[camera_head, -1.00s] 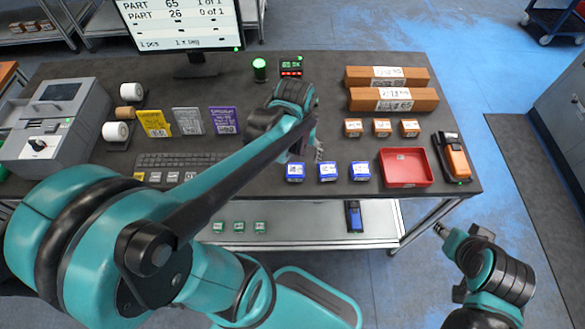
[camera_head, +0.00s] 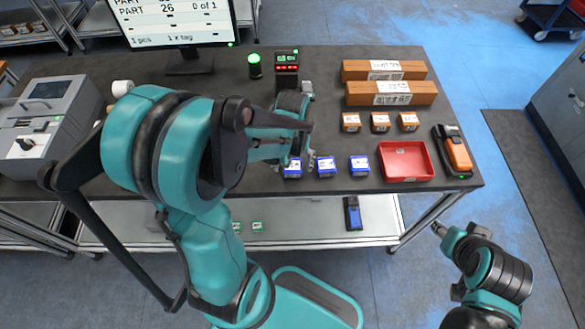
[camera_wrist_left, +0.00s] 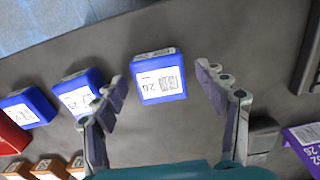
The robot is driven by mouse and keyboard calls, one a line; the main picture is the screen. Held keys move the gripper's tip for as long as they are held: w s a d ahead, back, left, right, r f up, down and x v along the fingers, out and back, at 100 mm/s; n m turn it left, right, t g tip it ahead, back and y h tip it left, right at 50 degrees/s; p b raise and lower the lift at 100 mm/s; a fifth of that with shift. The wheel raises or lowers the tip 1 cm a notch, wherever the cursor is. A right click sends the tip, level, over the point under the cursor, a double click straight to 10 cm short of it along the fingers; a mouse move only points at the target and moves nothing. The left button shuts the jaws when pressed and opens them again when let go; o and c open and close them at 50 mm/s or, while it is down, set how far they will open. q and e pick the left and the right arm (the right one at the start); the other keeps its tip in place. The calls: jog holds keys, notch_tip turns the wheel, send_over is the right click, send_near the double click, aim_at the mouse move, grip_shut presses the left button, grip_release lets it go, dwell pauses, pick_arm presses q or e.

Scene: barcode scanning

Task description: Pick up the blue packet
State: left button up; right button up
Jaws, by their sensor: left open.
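Three small blue packets with white labels stand in a row near the table's front edge: left packet (camera_head: 292,168), middle packet (camera_head: 326,167) and right packet (camera_head: 359,166). My left gripper (camera_head: 296,160) is open over the left packet and partly hides it. In the left wrist view this packet (camera_wrist_left: 160,82) lies between the spread fingers of the gripper (camera_wrist_left: 162,76), with a gap on each side. The middle packet (camera_wrist_left: 78,94) is close beside one finger. My right gripper (camera_head: 441,230) is low at the right, off the table; its fingers are unclear.
A red tray (camera_head: 405,178) and an orange-black handheld device (camera_head: 455,150) are right of the packets. Small brown boxes (camera_head: 380,122) and long cartons (camera_head: 392,93) stand behind. A purple packet (camera_wrist_left: 303,142) shows in the left wrist view. My left arm covers much of the table's left side.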

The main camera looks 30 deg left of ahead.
pick_arm(q)
jog(key=c, duration=1.4)
jog(key=shift+o, duration=0.2)
jog(key=shift+r, duration=0.1)
